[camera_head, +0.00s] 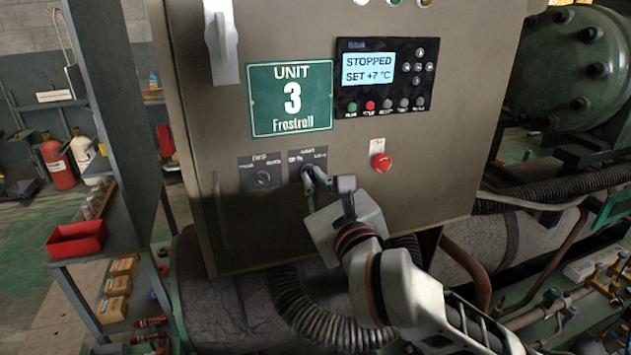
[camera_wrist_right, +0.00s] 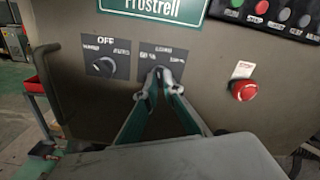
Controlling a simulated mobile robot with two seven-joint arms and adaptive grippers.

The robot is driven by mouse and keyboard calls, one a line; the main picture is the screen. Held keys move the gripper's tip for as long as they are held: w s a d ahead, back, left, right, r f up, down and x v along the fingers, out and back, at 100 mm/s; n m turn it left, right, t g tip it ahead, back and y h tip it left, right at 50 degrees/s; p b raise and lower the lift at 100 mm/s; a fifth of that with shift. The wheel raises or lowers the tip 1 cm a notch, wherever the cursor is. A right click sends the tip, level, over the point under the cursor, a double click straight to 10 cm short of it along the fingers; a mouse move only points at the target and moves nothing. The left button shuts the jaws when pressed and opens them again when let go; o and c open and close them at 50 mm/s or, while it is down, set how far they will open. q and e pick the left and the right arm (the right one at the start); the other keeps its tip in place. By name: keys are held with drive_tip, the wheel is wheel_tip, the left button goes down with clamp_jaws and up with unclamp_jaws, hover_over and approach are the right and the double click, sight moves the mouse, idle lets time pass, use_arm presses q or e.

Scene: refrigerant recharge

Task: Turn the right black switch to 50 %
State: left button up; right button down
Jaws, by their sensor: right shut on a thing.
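The right black switch sits on a dark label plate (camera_head: 316,158) on the cabinet's front, below the green unit sign. In the right wrist view its plate (camera_wrist_right: 172,56) carries several small markings, one at the left looking like 50 %. My right gripper (camera_head: 309,176) reaches up to this switch and is shut on it; its fingertips (camera_wrist_right: 158,76) meet at the knob. The knob is mostly hidden by the fingers, so its pointing direction cannot be told. The left black switch (camera_head: 262,178) is untouched; it also shows in the right wrist view (camera_wrist_right: 103,67). My left gripper is not in view.
A red stop button (camera_head: 381,162) sits right of the switch, close to my right arm. A display panel (camera_head: 386,76) reads STOPPED, SET +7 °C. A door handle (camera_head: 219,205) stands out at the left. A black corrugated hose (camera_head: 320,325) runs below the cabinet.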

idle(0.3)
drive_tip(key=n, duration=0.3)
drive_tip(key=shift+d+r+n, duration=0.1)
drive_tip(key=shift+n, duration=0.2)
drive_tip(key=c, duration=2.2)
unclamp_jaws()
drive_tip(key=shift+c, duration=0.2)
drive_tip(key=v, duration=0.9)
